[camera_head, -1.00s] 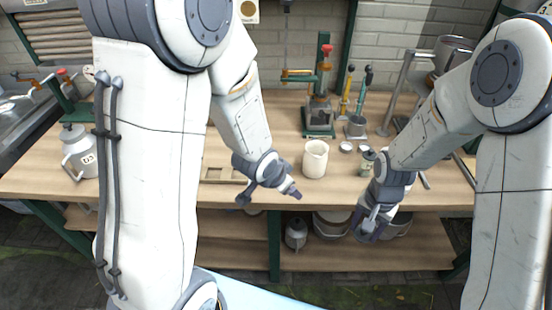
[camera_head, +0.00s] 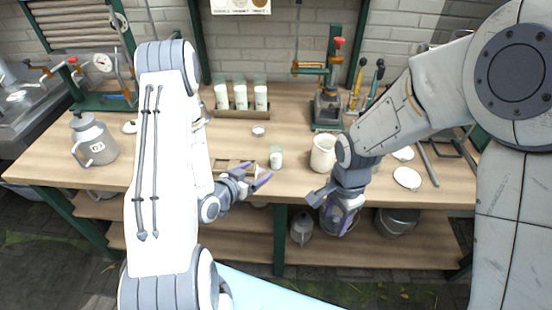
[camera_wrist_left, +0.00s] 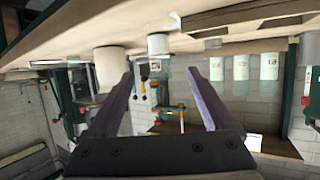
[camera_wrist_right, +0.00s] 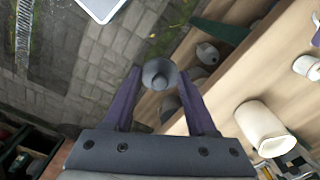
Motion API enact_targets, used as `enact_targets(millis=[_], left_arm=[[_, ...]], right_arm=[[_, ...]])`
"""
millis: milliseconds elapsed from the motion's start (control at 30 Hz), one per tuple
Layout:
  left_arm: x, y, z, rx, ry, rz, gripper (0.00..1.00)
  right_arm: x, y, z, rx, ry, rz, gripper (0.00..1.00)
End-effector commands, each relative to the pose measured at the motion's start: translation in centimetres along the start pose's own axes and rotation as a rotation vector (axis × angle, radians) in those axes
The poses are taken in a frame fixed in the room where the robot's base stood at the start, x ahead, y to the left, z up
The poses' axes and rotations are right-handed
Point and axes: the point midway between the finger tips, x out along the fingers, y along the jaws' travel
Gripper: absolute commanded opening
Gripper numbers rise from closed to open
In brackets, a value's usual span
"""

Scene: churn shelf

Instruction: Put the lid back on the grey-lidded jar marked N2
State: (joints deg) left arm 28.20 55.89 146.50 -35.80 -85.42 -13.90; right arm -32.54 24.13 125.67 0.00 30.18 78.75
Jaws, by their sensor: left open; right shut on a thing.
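My right gripper (camera_head: 330,212) hangs in front of the table's front edge. In the right wrist view its fingers (camera_wrist_right: 161,78) close on a round grey piece (camera_wrist_right: 160,72) that looks like a lid. My left gripper (camera_head: 266,180) is open and empty near the front edge; its fingers (camera_wrist_left: 160,80) are spread. A small pale jar (camera_head: 277,157) stands just beyond it; it also shows in the left wrist view (camera_wrist_left: 158,43). Several pale jars (camera_head: 240,98) stand in a rack behind. A grey can (camera_head: 97,145) with a label stands far left. I cannot read any marking as N2.
A cream cup (camera_head: 322,152) stands right of the small jar. A green press (camera_head: 327,108) stands behind it. Flat white discs (camera_head: 407,178) lie at right. Pots and a can (camera_head: 302,229) sit on the lower shelf. The middle-left tabletop is fairly clear.

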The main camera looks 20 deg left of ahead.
Motion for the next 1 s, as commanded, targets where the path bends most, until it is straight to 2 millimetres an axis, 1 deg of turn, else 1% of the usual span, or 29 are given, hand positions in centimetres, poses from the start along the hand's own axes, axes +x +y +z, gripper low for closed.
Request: enact_targets(millis=[67, 167, 400, 600, 733, 767, 800, 900, 1000], left_arm=[[0.1, 0.0, 0.0, 0.001, 0.000, 0.000, 0.86], [0.6, 0.0, 0.2, 0.005, 0.002, 0.000, 0.86], [2.7, 0.0, 0.6, 0.006, 0.004, 0.001, 0.86], [4.1, 0.0, 0.6, 0.006, 0.003, 0.002, 0.86], [4.8, 0.0, 0.4, 0.004, 0.003, 0.000, 0.86], [4.9, 0.0, 0.3, 0.004, 0.002, 0.000, 0.86], [5.5, 0.1, -0.1, 0.003, 0.000, 0.002, 0.86], [6.5, 0.1, -0.1, 0.001, -0.001, 0.002, 0.86], [6.8, 0.1, -0.1, 0.000, -0.002, 0.000, 0.86]], right_arm=[[0.2, 0.0, 0.0, 0.000, 0.000, 0.000, 0.06], [1.0, 0.0, 0.0, 0.000, 0.000, 0.001, 0.06], [4.8, 0.0, 0.0, -0.001, 0.000, 0.000, 0.06], [7.7, 0.0, 0.0, -0.001, 0.000, 0.000, 0.06], [9.2, 0.0, 0.0, -0.001, 0.000, 0.000, 0.06], [9.3, 0.0, 0.0, -0.001, 0.000, 0.000, 0.06], [8.4, 0.0, 0.0, -0.001, 0.000, -0.001, 0.06], [8.3, 0.0, 0.0, -0.001, 0.000, 0.000, 0.06], [8.2, 0.0, 0.0, -0.001, 0.000, 0.000, 0.06]])
